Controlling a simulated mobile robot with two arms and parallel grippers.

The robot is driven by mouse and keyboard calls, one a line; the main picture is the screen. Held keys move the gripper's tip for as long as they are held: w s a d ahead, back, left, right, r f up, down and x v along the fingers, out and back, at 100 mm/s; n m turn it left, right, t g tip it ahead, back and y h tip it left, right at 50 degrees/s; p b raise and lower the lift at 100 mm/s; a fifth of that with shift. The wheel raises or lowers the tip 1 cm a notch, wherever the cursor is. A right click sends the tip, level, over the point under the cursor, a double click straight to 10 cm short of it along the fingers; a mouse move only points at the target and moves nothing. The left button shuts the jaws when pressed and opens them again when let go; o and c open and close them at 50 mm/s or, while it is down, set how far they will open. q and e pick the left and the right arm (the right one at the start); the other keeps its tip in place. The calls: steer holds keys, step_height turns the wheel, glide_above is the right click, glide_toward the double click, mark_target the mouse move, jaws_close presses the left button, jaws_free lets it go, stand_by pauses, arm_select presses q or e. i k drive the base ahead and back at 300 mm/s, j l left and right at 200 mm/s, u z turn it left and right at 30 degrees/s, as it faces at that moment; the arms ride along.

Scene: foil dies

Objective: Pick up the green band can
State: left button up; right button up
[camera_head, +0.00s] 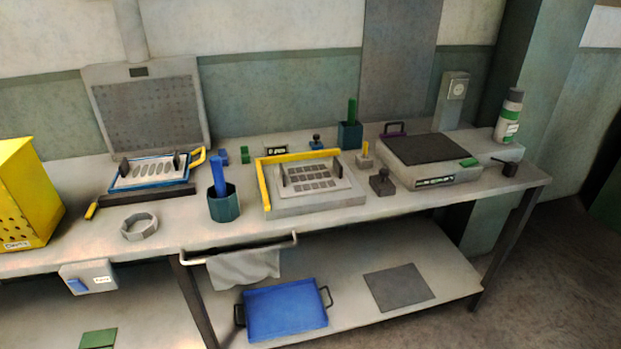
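The green band can (509,116) stands upright at the far right of the workbench (400,206). It is a pale cylinder with a grey top, a green band and a small label. It stands at the back edge, on or just behind a light raised block; I cannot tell which. Nothing touches it from above. Neither of my grippers shows in the head view.
A grey machine with a dark plate (426,148) stands left of the can, and a small black handled piece (511,168) lies in front. A yellow-barred fixture (310,184) fills the middle. A blue tray (285,310) lies on the lower shelf.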

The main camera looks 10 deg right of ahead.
mark_target(507, 124)
steer(key=z, duration=1.55)
steer(key=i, duration=0.15)
steer(key=l, duration=0.05)
